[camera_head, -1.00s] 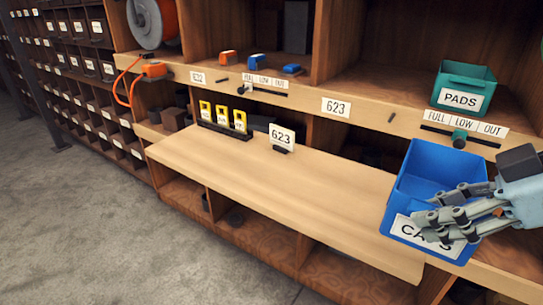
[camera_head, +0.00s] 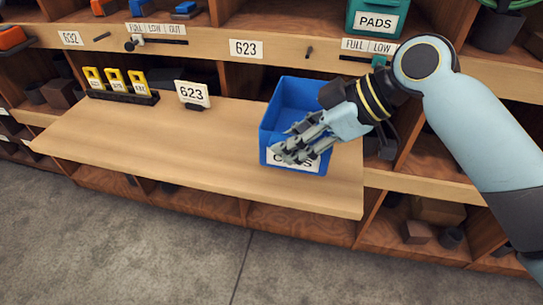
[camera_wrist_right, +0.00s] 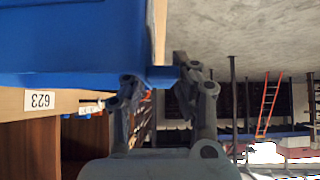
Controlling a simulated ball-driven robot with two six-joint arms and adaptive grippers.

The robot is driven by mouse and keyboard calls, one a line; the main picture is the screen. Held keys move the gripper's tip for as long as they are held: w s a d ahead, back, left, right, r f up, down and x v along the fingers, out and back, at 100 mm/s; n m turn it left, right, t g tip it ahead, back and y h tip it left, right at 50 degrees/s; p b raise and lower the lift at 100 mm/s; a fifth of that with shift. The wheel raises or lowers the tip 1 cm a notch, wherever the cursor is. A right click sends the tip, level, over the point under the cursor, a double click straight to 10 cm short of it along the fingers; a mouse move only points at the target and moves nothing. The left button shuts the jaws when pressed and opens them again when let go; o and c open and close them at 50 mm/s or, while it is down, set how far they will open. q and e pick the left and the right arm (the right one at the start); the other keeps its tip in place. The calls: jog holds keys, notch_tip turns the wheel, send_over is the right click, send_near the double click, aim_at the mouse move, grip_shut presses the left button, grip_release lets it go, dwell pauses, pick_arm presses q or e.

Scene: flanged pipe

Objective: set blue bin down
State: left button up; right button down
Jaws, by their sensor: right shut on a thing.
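The blue bin (camera_head: 290,99) is at the right part of the wooden shelf board (camera_head: 180,150) in the head view, upright, with a white label on its front partly covered by my fingers. My right gripper (camera_head: 292,146) is shut on the bin at its front right side. In the right wrist view the bin (camera_wrist_right: 75,40) fills the upper left, and its edge lies between the fingers (camera_wrist_right: 165,80). Whether the bin's base touches the board cannot be told. My left gripper is not in view.
A 623 sign (camera_head: 193,95) and a black holder with yellow tags (camera_head: 118,88) stand on the board to the left. A green PADS bin (camera_head: 377,20) is on the shelf above. The board's middle and front left are clear.

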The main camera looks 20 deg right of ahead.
jog(key=x, duration=0.4)
jog(key=d+f+x, duration=0.1)
jog(key=x, duration=0.1)
jog(key=shift+w+f, duration=0.1)
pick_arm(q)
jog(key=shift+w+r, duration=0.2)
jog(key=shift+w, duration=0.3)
pick_arm(e)
jog(key=shift+f, duration=0.4)
jog(key=c, duration=1)
grip_release()
jog(key=shift+c, duration=0.2)
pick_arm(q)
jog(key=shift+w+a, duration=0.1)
pick_arm(e)
jog(key=v, duration=1.2)
